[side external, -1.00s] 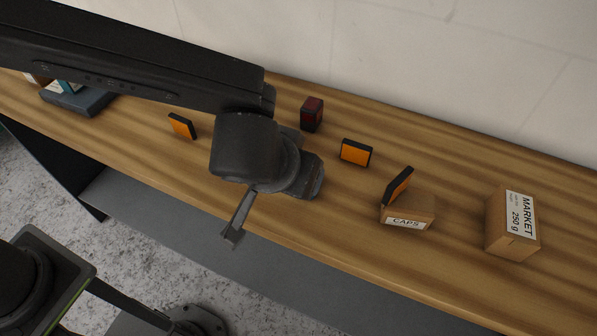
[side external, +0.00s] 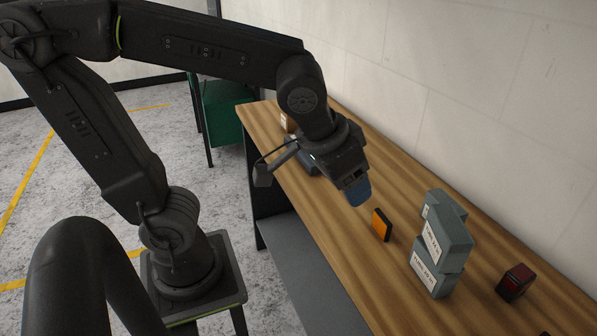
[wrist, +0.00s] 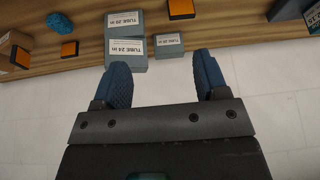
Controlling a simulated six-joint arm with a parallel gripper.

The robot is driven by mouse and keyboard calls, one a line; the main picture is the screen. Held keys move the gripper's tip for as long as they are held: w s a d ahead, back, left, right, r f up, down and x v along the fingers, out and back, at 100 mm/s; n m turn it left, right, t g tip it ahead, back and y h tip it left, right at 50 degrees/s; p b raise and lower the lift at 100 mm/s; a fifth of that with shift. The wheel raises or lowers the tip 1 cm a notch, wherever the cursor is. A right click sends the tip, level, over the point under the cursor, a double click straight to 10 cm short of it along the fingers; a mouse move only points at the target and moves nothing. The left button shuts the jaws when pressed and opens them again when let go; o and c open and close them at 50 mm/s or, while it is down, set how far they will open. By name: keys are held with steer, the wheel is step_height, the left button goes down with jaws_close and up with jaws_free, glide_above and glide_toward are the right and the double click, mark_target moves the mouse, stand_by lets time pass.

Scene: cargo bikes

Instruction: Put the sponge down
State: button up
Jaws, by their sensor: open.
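A blue, bumpy-textured lump that looks like the sponge (wrist: 59,23) lies on the wooden bench at the upper left of the wrist view. I do not see it in the side view. My gripper shows its two blue fingers spread apart in the wrist view (wrist: 162,82), with nothing held between them. In the side view my gripper (side external: 357,190) is above the bench, near the wall, its fingertips angled down. The sponge is well apart from the fingers.
Grey tube boxes (side external: 447,243) are stacked on the bench (side external: 345,245), also ahead of my fingers in the wrist view (wrist: 126,48). An orange-faced block (side external: 382,225) stands nearby, with a dark red box (side external: 515,282) to the right. The wall (side external: 480,120) runs close behind.

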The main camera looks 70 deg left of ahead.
steer(key=s+a, duration=0.5)
steer(key=s, duration=0.1)
steer(key=shift+s+f, duration=0.15)
steer(key=shift+f, duration=0.2)
stand_by(0.9)
